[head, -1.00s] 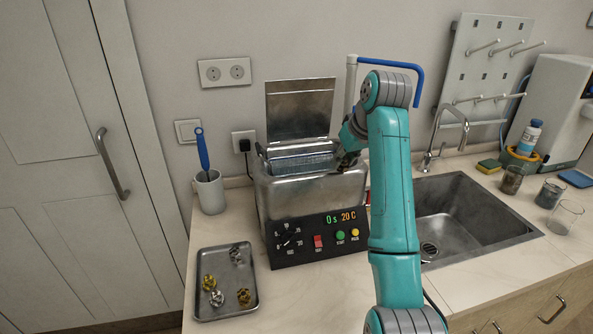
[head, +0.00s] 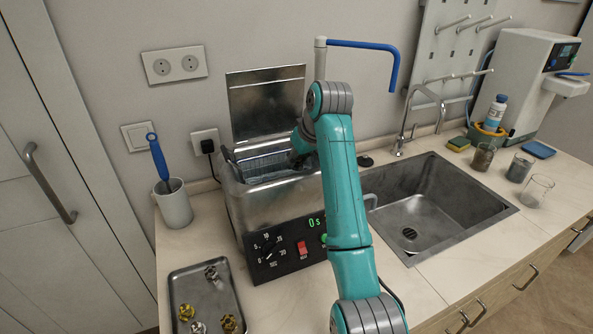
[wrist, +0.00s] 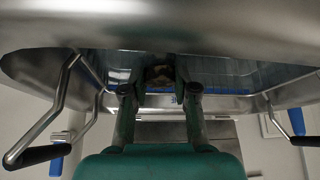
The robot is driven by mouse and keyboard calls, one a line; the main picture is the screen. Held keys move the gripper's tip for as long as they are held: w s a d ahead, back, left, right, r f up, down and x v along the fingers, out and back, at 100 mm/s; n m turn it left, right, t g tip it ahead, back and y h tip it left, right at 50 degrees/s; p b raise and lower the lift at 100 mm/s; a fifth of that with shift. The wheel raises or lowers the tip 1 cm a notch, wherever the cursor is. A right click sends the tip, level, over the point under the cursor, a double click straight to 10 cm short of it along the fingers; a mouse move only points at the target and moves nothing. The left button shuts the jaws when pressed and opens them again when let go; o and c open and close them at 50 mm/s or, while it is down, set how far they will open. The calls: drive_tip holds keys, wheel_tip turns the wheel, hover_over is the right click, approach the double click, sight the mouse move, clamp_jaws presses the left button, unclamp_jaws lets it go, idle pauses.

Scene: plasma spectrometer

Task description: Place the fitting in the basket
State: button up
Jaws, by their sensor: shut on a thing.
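My gripper (wrist: 160,78) is shut on a fitting (wrist: 160,73), a small dark brownish piece that shows only partly between the fingertips in the wrist view. In the head view the gripper end (head: 297,152) is at the right part of the opening of the metal bath, partly hidden by my arm, and the fitting cannot be made out. The wire-mesh basket (head: 262,163) sits inside the bath. Its mesh also shows in the wrist view (wrist: 238,76), around and beyond the fingertips. I cannot tell whether the fitting touches it.
The bath (head: 240,207) has a raised lid (head: 265,103) behind and a control panel in front. A tray (head: 222,296) with several other fittings lies at front left. A cup with a blue-handled brush (head: 174,205) stands left; a sink (head: 440,208) is right.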

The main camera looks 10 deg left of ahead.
sight(301, 165)
drive_tip(key=shift+f, duration=1.8)
drive_tip(key=shift+f, duration=0.15)
drive_tip(key=o, duration=0.9)
